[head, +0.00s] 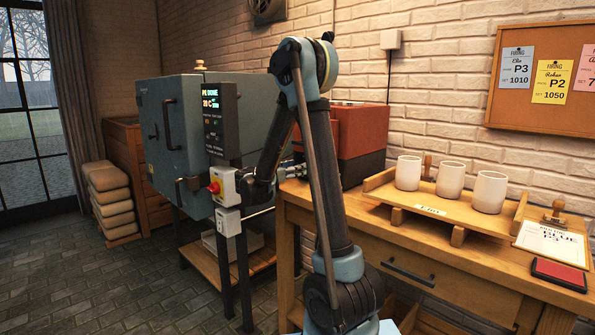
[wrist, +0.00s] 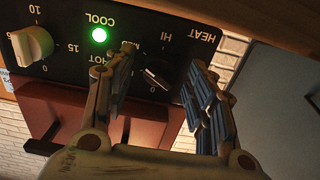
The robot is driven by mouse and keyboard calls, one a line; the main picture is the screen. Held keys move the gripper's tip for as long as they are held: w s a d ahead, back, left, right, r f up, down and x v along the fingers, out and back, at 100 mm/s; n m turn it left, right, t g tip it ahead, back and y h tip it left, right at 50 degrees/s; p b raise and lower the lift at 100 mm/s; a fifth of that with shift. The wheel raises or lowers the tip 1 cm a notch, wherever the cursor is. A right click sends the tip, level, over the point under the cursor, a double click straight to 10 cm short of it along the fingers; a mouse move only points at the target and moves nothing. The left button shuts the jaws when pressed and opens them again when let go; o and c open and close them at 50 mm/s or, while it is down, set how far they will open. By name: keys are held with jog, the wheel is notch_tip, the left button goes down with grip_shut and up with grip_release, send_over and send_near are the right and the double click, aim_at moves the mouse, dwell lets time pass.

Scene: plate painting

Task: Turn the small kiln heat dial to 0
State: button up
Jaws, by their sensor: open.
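The heat dial (wrist: 158,75) is a small black knob on a black panel (wrist: 70,62), under the word HEAT, with HI and 0 marks around it. The panel looks turned over in the wrist view. A pale line shows on the knob, but I cannot tell which mark it points to. My gripper (wrist: 156,68) is open, its fingers on either side of the dial with gaps visible. The small red-brown kiln (head: 362,138) stands on the wooden bench in the head view. There, my arm hides the dial and most of the gripper.
A cream numbered dial (wrist: 33,45) and a lit green COOL lamp (wrist: 99,35) sit beside the heat dial. A large grey kiln (head: 180,130) stands left of the arm. White cups (head: 451,181) stand on a wooden rack (head: 400,207) at right.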

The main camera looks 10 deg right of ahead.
jog(key=shift+w+d, duration=0.4)
jog(key=shift+d, duration=0.2)
jog(key=c, duration=1.1)
jog(key=shift+o, duration=0.2)
